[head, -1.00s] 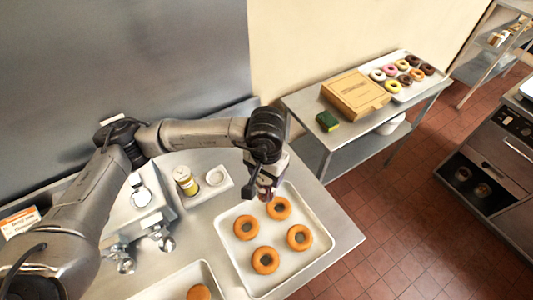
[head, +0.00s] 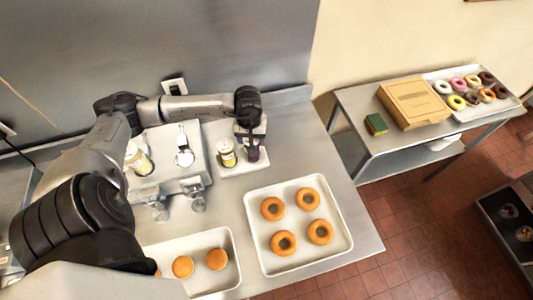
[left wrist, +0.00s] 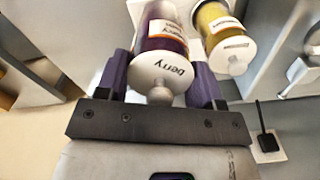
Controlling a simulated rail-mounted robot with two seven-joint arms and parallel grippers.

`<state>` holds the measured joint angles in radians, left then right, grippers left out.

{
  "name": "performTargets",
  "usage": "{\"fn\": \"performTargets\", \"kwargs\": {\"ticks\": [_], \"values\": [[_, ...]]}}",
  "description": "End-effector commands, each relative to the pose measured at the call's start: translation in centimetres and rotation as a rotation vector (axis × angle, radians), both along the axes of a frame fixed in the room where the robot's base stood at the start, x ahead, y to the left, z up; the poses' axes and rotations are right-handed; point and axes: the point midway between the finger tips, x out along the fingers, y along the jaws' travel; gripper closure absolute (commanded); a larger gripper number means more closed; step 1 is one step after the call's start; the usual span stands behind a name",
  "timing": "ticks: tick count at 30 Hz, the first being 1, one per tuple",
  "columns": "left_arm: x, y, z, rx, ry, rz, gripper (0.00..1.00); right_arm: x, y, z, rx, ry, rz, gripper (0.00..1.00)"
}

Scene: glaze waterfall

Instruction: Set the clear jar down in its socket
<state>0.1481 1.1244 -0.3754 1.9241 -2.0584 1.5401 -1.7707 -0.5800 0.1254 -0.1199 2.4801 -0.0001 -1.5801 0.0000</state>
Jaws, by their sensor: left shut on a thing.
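My left gripper (head: 252,152) is at the right end of the small white jar holder (head: 232,171) in the head view. In the left wrist view its purple fingers (left wrist: 160,78) are shut on a clear jar (left wrist: 163,45) with purple contents, a white lid and a "berry" label. The fingers mostly hide this jar in the head view. A yellow jar (head: 227,153) stands in the holder just left of the gripper; it also shows in the left wrist view (left wrist: 217,32). The socket under the held jar is hidden, so I cannot tell whether the jar touches it. My right gripper is not in view.
A metal appliance with knobs (head: 172,165) stands left of the holder, with another jar (head: 138,158) on it. A white tray of plain rings (head: 335,255) lies in front. A second tray (head: 228,262) is at the bottom. The back wall is close behind.

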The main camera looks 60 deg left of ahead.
Motion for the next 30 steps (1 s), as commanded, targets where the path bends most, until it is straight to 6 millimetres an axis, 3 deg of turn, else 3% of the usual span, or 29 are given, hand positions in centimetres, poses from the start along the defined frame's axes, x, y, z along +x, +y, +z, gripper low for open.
{"fn": "performTargets", "kwargs": {"ticks": [3, 8, 17, 30], "values": [[0.9, 2.0, 0.8, -0.001, -0.002, 0.112, 0.94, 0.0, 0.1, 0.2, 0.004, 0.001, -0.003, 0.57], [1.9, 3.1, 1.4, -0.002, -0.003, 0.216, 0.94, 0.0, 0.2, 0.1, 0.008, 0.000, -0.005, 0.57], [2.1, 3.2, 0.6, -0.002, 0.000, 0.245, 0.94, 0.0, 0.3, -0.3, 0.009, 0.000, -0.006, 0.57], [2.1, 3.2, -2.4, -0.002, -0.001, 0.243, 0.94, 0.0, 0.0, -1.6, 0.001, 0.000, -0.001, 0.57]]}}
